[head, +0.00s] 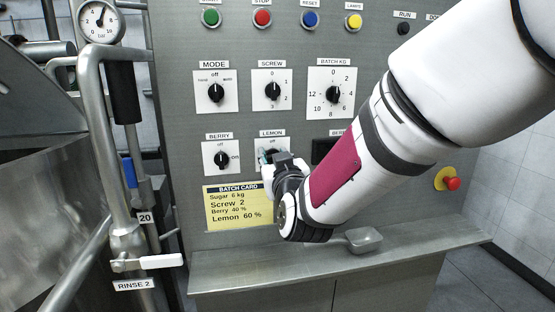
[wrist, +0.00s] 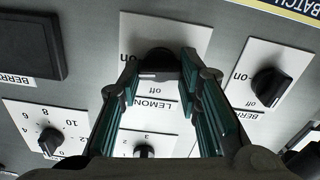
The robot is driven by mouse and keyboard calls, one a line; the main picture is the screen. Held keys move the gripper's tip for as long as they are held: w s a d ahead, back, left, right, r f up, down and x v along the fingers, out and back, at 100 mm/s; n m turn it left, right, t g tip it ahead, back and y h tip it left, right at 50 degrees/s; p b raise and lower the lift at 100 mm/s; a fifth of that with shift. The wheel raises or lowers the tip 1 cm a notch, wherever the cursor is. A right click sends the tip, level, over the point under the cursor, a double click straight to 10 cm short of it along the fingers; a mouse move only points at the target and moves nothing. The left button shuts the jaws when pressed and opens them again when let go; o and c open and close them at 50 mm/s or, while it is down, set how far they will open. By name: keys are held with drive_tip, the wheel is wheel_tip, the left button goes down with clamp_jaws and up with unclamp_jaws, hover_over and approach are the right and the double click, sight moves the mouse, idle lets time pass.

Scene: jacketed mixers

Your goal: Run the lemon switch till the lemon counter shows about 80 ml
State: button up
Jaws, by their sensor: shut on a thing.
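The lemon switch (head: 273,152) is a black knob on a white plate marked "off" and "on", under the LEMON label. In the wrist view the lemon switch (wrist: 157,60) sits between my fingers, seen upside down. My gripper (head: 267,160), also in the wrist view (wrist: 162,68), is shut on this knob. I cannot tell surely which mark the knob points to. The lemon counter is not visible; my arm covers the panel to the right. A dark display labelled BERRY (wrist: 30,45) shows no readable digits.
The berry switch (head: 221,158) is just left of the lemon switch. Mode (head: 216,92), screw (head: 272,90) and batch dials (head: 333,94) are above. A yellow batch card (head: 240,222) reads Lemon 60 %. A scoop (head: 362,240) lies on the ledge. A red emergency button (head: 452,183) is right.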

drive_tip(key=shift+s+a+f+n+p, duration=0.15)
drive_tip(key=shift+n+p, duration=0.7)
drive_tip(key=shift+n, duration=3.15)
drive_tip(key=shift+w+a+f+n+p, duration=0.1)
drive_tip(key=shift+n+p, duration=0.7)
drive_tip(key=shift+n, duration=3.2)
drive_tip(key=o, duration=1.1)
drive_tip(key=shift+o, duration=0.2)
drive_tip(key=v, duration=1.2)
